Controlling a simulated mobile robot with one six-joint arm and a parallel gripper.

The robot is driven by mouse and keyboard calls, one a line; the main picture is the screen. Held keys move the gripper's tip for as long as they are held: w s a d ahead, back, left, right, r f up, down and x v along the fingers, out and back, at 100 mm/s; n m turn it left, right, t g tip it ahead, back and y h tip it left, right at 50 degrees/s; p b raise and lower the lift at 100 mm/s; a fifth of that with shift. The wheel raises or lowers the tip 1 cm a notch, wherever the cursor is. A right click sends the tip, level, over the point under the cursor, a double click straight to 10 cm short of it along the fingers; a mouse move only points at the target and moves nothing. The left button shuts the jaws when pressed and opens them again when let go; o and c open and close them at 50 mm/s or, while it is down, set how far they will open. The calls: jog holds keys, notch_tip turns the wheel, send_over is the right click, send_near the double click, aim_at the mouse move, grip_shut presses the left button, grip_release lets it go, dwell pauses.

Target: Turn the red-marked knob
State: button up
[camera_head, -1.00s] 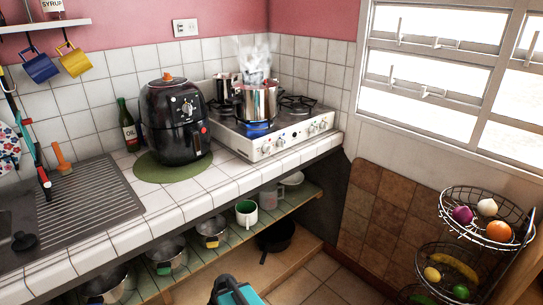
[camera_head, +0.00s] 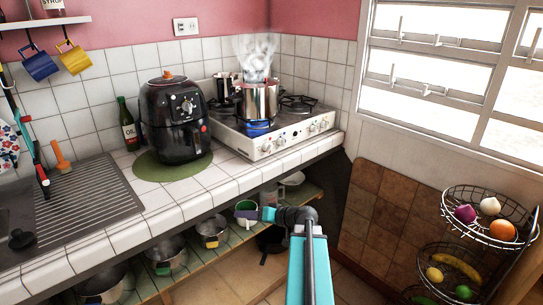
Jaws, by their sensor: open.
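The white stove (camera_head: 290,135) stands on the tiled counter near the back corner. Several knobs (camera_head: 282,143) line its front panel; I cannot make out a red mark on any of them at this size. A steaming metal pot (camera_head: 259,100) sits over a blue flame on the front left burner. My gripper (camera_head: 243,213) points left, below the counter edge and in front of the lower shelf, well apart from the knobs. It is open, small and seen from the side; I see nothing held in it.
A black air fryer (camera_head: 175,118) with a dial and a red spot stands left of the stove. A wire fruit basket (camera_head: 447,213) stands at right. The counter edge overhangs the shelf.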

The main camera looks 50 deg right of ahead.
jog(key=s+d+r+t+h, duration=0.2)
jog(key=s+d+r+t, duration=0.15)
jog(key=d+r, duration=0.65)
jog(key=m+t+h, duration=0.1)
jog(key=h, duration=0.2)
send_near(270, 151)
jog(key=s, duration=0.4)
jog(key=shift+s+f+b, duration=0.2)
jog(key=shift+s+b, duration=0.1)
jog(key=shift+b, duration=0.05)
jog(key=shift+w, duration=0.1)
jog(key=w+p, duration=0.1)
jog(key=w, duration=0.8)
jog(key=w+p, duration=0.1)
jog(key=w, duration=0.3)
jog(key=shift+w+d+p, duration=0.3)
jog(key=shift+d+p, duration=0.05)
jog(key=shift+d, duration=0.05)
jog(key=c, duration=1)
jog(key=shift+a, duration=0.15)
jog(key=shift+c, duration=0.2)
